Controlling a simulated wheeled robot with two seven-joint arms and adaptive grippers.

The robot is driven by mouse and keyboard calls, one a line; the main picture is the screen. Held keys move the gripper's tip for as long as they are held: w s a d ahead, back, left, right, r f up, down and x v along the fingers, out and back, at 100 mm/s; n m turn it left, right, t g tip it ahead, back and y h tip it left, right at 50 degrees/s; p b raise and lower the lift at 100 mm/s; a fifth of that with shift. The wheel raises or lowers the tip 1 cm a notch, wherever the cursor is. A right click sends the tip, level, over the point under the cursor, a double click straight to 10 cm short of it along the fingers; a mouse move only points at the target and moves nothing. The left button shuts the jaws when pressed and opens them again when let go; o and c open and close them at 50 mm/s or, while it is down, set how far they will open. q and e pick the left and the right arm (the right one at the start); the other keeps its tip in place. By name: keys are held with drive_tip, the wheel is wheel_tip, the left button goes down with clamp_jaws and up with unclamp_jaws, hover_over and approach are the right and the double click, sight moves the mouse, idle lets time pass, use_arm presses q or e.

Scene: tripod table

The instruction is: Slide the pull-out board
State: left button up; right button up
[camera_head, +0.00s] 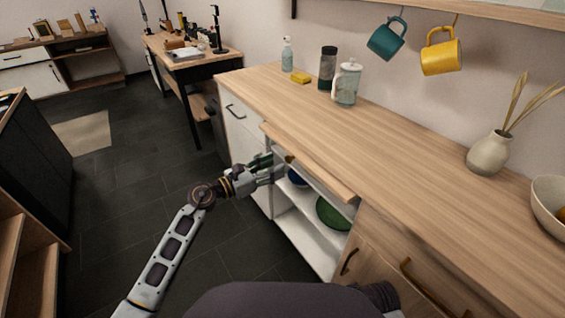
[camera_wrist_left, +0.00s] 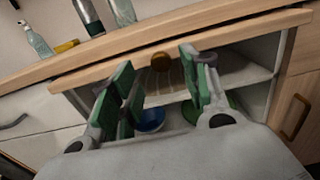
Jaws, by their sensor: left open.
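The pull-out board (camera_head: 312,168) is a thin wooden slab just under the countertop, above an open shelf bay. Its front edge stands out a little past the counter. In the left wrist view the board (camera_wrist_left: 228,42) runs slantwise across the top, with a round brass-coloured knob (camera_wrist_left: 160,62) at its front. My left gripper (camera_head: 274,166) is open, with green finger pads, in front of the board's far part. In the left wrist view its fingers (camera_wrist_left: 157,72) stand on either side of the knob; whether they touch it I cannot tell. My right gripper is not in view.
Below the board are white shelves with a green bowl (camera_head: 332,214) and a blue bowl (camera_head: 297,178). A drawer cabinet and wooden doors flank the bay.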

sight(286, 160)
use_arm(q)
drive_tip(key=shift+x, duration=2.1)
clamp_jaws()
